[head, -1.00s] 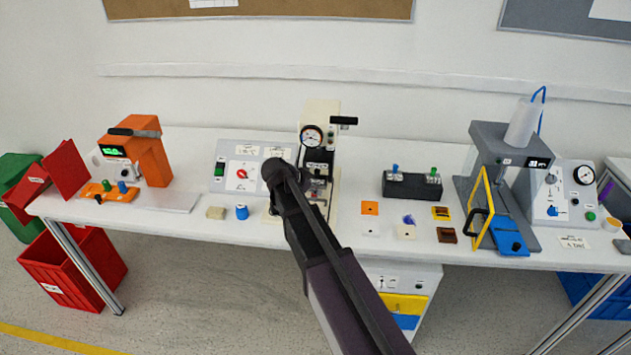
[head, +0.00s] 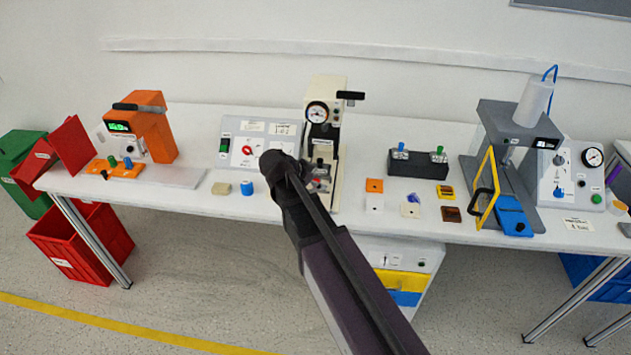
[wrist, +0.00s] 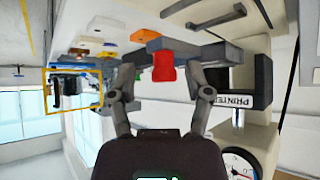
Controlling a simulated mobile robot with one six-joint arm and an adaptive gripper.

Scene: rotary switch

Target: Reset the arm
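My arm reaches from the lower right of the head view toward the table. Its dark end (head: 283,170) is in front of the lower right of a grey switch panel and beside a cream press. The panel (head: 232,160) has a red rotary knob (head: 247,150) and a green switch. My gripper's fingers are hidden in the head view. A red part (wrist: 163,66) shows beyond the gap, seemingly on the press.
The cream press (head: 325,95) with a gauge stands close to my arm's end. An orange machine (head: 150,125) is at left, a black box (head: 418,163) and a grey press (head: 505,115) at right. Small blocks lie along the table's front edge.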

